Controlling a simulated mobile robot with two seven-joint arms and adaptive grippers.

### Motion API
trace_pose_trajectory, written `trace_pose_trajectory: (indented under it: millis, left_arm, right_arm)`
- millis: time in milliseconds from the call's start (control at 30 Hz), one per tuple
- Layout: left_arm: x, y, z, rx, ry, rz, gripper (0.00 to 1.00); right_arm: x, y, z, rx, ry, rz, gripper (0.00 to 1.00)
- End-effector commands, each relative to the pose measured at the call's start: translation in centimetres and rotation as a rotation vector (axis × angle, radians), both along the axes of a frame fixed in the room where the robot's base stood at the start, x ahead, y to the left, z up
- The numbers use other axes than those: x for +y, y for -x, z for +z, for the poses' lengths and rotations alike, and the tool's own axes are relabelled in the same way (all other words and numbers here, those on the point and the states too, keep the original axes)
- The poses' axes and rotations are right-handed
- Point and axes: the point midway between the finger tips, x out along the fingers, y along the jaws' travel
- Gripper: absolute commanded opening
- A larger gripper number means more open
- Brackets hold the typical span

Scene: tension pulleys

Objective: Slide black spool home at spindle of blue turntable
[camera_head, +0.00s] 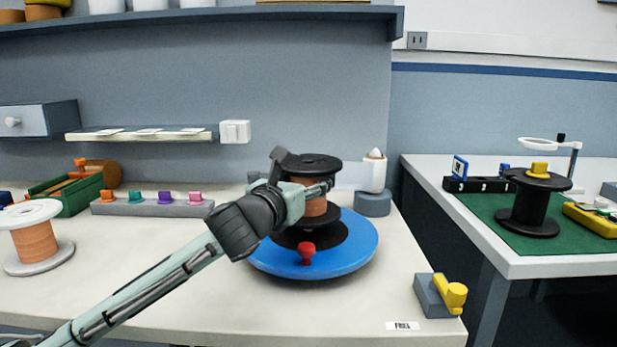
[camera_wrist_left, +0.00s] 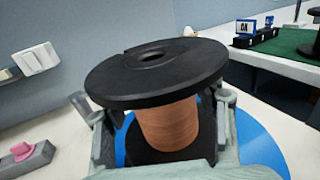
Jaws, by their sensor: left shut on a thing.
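The black spool (camera_head: 315,163), with black flanges and copper-coloured winding, is held by my left gripper (camera_head: 306,190) around its wound middle, over the blue turntable (camera_head: 350,249). In the left wrist view, the spool's top flange (camera_wrist_left: 155,72) with its centre hole fills the middle, slightly tilted in the picture, with a finger on each side of the winding. A black round area (camera_head: 335,236) shows on the turntable below the lower flange. A red knob (camera_head: 307,252) stands at its front. The spindle is hidden, and I cannot tell whether the spool touches the turntable. My right gripper is out of view.
A white spool (camera_head: 35,240) stands at the left. A grey rack with coloured pegs (camera_head: 150,207) and a white bottle on a grey block (camera_head: 373,203) are behind. A yellow-handled grey block (camera_head: 434,294) sits front right. Another black spool (camera_head: 533,205) stands on the right table's green mat.

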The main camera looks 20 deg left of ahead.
Motion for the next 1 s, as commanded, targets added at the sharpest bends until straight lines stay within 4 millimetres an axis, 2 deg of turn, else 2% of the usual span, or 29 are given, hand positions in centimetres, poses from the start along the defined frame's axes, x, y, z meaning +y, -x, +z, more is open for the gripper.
trace_pose_trajectory:
  millis: [33, 467, 1000]
  left_arm:
    - [0.0, 0.0, 0.4, -0.006, 0.000, 0.000, 0.00]
    - [0.0, 0.0, 0.2, -0.005, 0.000, 0.000, 0.00]
    - [0.1, 0.0, -1.4, -0.005, -0.001, 0.000, 0.00]
  right_arm:
    - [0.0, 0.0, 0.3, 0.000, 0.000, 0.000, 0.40]
    - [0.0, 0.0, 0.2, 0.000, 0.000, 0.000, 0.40]
    - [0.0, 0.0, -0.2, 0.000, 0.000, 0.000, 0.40]
